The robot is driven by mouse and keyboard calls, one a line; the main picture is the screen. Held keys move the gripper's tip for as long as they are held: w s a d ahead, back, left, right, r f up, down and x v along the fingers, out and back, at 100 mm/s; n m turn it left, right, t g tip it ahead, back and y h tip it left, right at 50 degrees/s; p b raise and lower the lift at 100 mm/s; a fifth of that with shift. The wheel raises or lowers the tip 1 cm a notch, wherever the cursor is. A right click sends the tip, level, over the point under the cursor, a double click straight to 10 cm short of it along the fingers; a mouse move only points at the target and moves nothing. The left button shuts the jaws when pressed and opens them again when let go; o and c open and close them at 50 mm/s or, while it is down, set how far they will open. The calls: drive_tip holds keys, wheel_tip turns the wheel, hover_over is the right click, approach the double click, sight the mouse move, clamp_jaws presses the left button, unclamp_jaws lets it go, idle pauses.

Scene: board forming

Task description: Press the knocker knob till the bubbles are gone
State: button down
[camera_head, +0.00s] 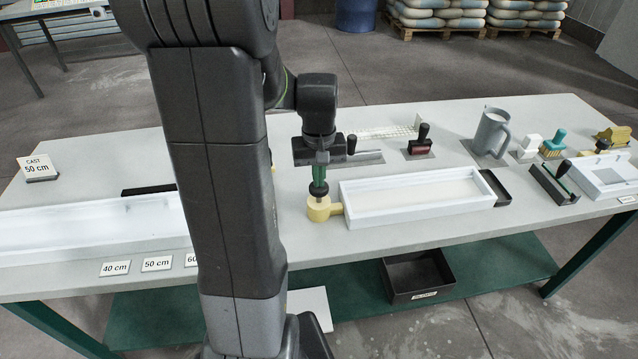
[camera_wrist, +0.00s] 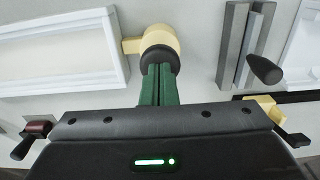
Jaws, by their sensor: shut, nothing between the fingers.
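The knocker is a pale yellow round block (camera_head: 321,209) with a dark knob (camera_head: 319,188) on top, joined by a short yellow arm to the left end of a white rectangular mould (camera_head: 420,214). My gripper (camera_head: 318,178) is shut and empty, its green fingers pointing down at the knob. The fingertips look to be at the knob's top; I cannot tell if they touch. In the wrist view the green fingers (camera_wrist: 157,68) overlap the dark knob (camera_wrist: 161,53), with the yellow block (camera_wrist: 160,34) beyond. The mould holds a pale, smooth-looking fill; bubbles cannot be made out.
A black block (camera_head: 494,188) sits at the mould's right end. A grey mug (camera_head: 489,133), a dark red-faced tool (camera_head: 420,141) and a teal brush (camera_head: 552,143) stand behind and right. A long white tray (camera_head: 90,228) lies left, partly hidden by my arm. A black bin (camera_head: 417,276) is below.

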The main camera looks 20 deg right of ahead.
drive_tip(key=shift+r, duration=0.1)
wheel_tip(320, 180, up, 7)
drive_tip(key=p, duration=0.5)
drive_tip(key=shift+p, duration=0.35)
drive_tip(key=shift+a, duration=0.1)
